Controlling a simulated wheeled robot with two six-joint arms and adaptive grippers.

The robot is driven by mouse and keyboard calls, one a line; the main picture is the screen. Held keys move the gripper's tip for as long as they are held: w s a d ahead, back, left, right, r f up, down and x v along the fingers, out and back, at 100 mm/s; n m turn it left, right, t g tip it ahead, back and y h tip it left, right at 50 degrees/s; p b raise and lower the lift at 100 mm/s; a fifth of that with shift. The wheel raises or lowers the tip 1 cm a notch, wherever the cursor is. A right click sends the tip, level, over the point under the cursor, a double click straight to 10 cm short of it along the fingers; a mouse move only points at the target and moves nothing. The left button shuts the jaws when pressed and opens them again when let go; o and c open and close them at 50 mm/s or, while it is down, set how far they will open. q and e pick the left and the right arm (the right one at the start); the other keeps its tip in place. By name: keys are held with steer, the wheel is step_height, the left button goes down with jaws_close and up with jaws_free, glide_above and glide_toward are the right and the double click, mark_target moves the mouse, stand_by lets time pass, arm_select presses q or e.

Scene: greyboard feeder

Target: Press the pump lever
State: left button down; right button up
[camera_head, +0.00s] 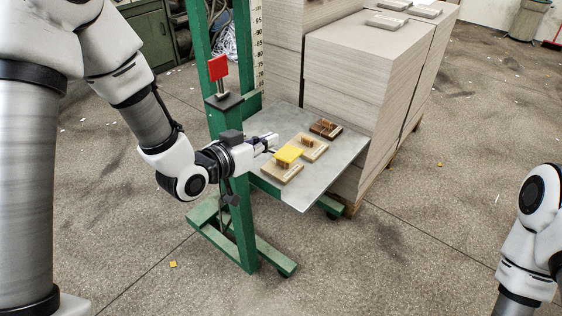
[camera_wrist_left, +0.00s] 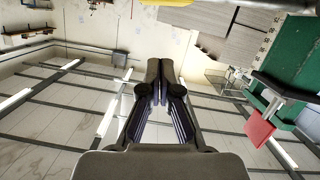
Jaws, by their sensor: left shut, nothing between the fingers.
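A red square pad (camera_head: 218,68) on a short stem, likely the pump lever, stands on a dark cap atop a green post (camera_head: 242,225). It also shows at the right of the left wrist view (camera_wrist_left: 258,130). My left gripper (camera_head: 270,140) is below and to the right of the red pad, in front of the post and over the near edge of the metal platform (camera_head: 312,187). Its fingers are shut and empty; they show closed together in the left wrist view (camera_wrist_left: 160,75). My right arm shows at the right edge, but its gripper is out of frame.
Wooden blocks with small upright pieces (camera_head: 283,172) and a yellow piece (camera_head: 289,153) lie on the platform close to the left gripper. Tall greyboard stacks (camera_head: 350,85) stand behind. A green base (camera_head: 270,258) spreads on the floor. The floor at right is mostly clear.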

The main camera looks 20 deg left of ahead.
mark_target(281, 158)
arm_select(q)
steer(key=x, duration=0.4)
steer(key=shift+w+d+f, duration=0.1)
steer(key=shift+w+d, duration=0.05)
steer(key=f+b, duration=0.3)
steer(key=shift+s+d+f, duration=0.1)
steer(key=shift+s+d, duration=0.05)
steer(key=shift+s, duration=0.1)
steer(key=shift+f, duration=0.3)
arm_select(e)
step_height(281, 158, down, 4)
steer(key=shift+r, duration=0.15)
arm_select(q)
steer(key=shift+b, duration=0.3)
